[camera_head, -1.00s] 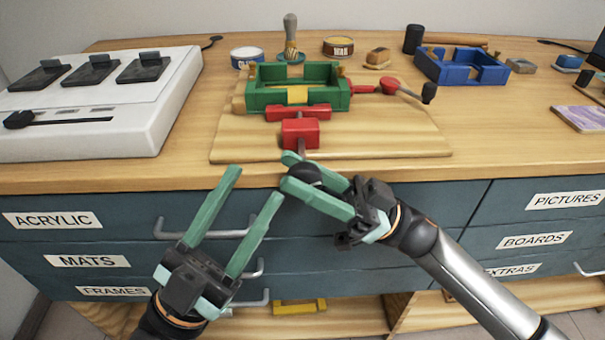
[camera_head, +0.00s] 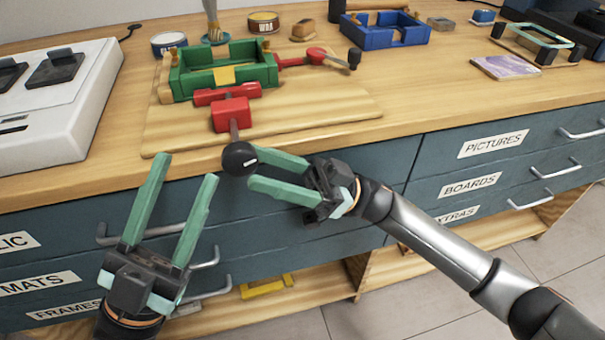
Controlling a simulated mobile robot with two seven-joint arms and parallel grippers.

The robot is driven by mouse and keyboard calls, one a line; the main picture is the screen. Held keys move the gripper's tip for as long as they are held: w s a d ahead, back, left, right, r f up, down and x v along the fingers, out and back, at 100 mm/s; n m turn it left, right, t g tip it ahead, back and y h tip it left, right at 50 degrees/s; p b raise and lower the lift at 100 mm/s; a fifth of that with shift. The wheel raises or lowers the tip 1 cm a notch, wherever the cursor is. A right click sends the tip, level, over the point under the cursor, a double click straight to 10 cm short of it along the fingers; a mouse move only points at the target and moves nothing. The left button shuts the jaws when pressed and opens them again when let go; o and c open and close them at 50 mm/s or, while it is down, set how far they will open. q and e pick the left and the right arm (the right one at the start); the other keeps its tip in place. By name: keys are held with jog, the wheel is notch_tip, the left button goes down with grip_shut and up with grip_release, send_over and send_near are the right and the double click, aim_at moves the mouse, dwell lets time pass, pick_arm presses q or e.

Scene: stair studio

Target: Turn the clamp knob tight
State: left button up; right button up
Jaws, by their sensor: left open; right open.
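A black ball knob (camera_head: 238,160) with a white mark sits on a metal rod at the front of the red clamp (camera_head: 231,114), out over the bench's front edge. A second black knob (camera_head: 355,58) is on the lever of the red side clamp (camera_head: 316,55). Both clamps are at the green frame (camera_head: 190,85) on a wooden board. My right gripper (camera_head: 256,168) is open, its fingertips just right of the front knob; I cannot tell whether they touch it. My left gripper (camera_head: 187,166) is open and empty, in front of the drawers, left of and below the knob.
Dark drawers with handles (camera_head: 205,265) lie behind my grippers, below the bench edge. A white device (camera_head: 85,115) stands at left.

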jog(key=v, duration=0.8)
jog(key=shift+d+f, duration=0.2)
jog(key=shift+d, duration=0.05)
